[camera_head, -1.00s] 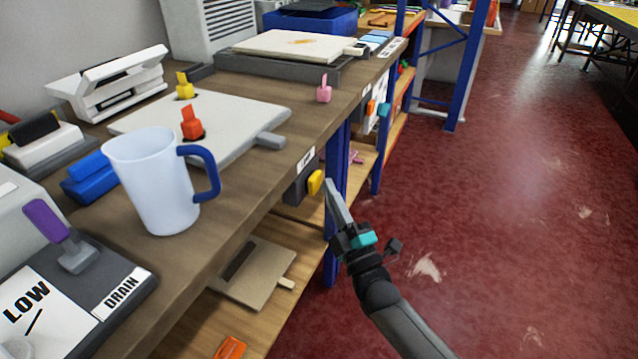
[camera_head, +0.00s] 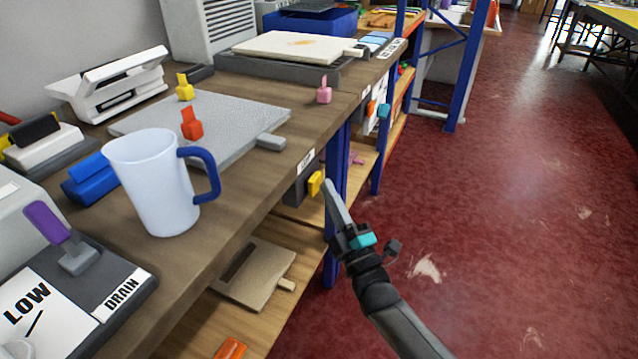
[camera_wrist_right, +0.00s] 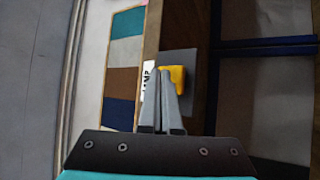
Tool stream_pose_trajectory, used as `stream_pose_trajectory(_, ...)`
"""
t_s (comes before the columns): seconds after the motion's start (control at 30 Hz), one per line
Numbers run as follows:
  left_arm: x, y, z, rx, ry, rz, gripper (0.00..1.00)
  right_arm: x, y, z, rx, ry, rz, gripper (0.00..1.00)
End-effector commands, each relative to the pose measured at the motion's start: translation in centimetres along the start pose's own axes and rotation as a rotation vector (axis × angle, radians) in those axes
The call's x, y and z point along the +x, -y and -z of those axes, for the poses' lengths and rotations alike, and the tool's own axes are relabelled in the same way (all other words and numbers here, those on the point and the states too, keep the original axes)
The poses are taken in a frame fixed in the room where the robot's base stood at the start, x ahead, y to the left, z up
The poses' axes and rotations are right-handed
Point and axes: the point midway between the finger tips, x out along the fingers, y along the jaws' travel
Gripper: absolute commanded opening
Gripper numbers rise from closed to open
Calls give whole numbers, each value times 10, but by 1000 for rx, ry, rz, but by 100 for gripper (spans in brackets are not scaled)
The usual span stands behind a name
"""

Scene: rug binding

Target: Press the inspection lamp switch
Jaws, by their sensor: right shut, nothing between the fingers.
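The yellow switch (camera_head: 315,183) sits on a dark box (camera_head: 297,190) fixed to the bench's front edge, below a small white label. In the right wrist view the yellow switch (camera_wrist_right: 177,76) is partly hidden behind my fingertips, and the label beside it ends in "AMP". My right gripper (camera_head: 329,184) is shut and empty, its tips at the switch; it also shows in the wrist view (camera_wrist_right: 163,72). The tips look in contact with it or very close; I cannot tell which. My left gripper is not in view.
A white mug (camera_head: 155,190) with a blue handle stands near the bench edge. A speckled grey panel (camera_head: 235,115) lies behind it, with red and yellow pegs. A blue rack post (camera_head: 335,215) stands beside the switch. The red floor at right is clear.

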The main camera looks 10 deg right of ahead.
Motion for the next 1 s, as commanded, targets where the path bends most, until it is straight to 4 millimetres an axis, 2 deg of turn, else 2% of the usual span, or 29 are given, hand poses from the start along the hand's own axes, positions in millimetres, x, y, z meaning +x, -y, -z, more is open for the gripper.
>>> stream_pose_trajectory(0.2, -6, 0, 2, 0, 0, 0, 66, -8, -7, -6, -1, 1, 2, 0)
stream_pose_trajectory(0.57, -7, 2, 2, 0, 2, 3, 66, -11, -8, -8, 0, 1, 2, 0)
stream_pose_trajectory(1.0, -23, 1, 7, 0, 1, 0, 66, -40, -31, -30, 0, 1, 2, 0)
